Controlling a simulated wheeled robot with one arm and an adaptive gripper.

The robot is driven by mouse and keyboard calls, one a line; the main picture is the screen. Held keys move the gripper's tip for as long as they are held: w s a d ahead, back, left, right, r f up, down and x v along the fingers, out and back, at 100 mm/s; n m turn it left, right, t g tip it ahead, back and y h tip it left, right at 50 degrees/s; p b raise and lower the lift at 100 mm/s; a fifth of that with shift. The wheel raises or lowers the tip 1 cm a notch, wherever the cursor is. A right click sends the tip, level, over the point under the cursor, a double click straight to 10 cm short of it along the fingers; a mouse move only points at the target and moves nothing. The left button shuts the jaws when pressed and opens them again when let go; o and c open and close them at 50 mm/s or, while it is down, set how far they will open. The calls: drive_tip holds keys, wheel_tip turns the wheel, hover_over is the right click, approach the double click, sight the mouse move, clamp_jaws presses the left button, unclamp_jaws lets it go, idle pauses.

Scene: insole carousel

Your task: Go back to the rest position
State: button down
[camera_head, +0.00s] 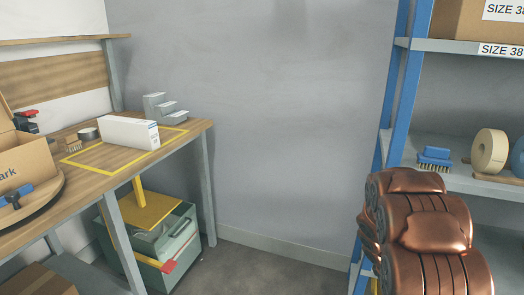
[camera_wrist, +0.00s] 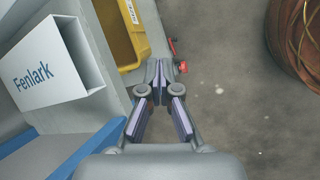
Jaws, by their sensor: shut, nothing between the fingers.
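My gripper (camera_wrist: 160,75) shows only in the wrist view. Its two fingers meet at the tips with nothing between them. It hangs over the grey floor edge, beside a grey shelf with a blue edge (camera_wrist: 25,150). A white open-ended box marked Fenlark (camera_wrist: 48,68) and a yellow bin (camera_wrist: 120,32) are to its left. A small red part (camera_wrist: 182,67) shows close to the fingertips; whether they touch it I cannot tell. The gripper is not visible in the head view.
A wooden workbench (camera_head: 180,145) stands at left, with a white box (camera_head: 128,131) in a yellow outline and a round turntable (camera_head: 45,195). A grey-green crate (camera_head: 185,240) stands below. A blue-posted shelf (camera_head: 394,90) is at right. Floor between them is clear.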

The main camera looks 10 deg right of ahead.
drive_tip(key=s+a+r+m+y+p, duration=0.15)
drive_tip(key=s+a+r+p, duration=0.3)
drive_tip(key=r, duration=0.45)
drive_tip(key=s+a+r+m+p, duration=0.25)
drive_tip(key=a+r, duration=0.25)
drive_tip(key=r, duration=0.3)
drive_tip(key=s+a+r+m+p, duration=0.2)
drive_tip(key=s+a+r+p, duration=0.25)
drive_tip(key=r, duration=0.45)
drive_tip(key=s+a+r+m+g+y+p, duration=0.1)
drive_tip(key=s+a+r+y+p, duration=0.3)
drive_tip(key=s+a+r+p, duration=0.4)
drive_tip(key=s+a+r+m, duration=0.1)
drive_tip(key=s+a+r, duration=0.5)
drive_tip(key=s+a, duration=0.2)
drive_tip(key=shift+r, duration=0.3)
drive_tip(key=shift+a, duration=0.15)
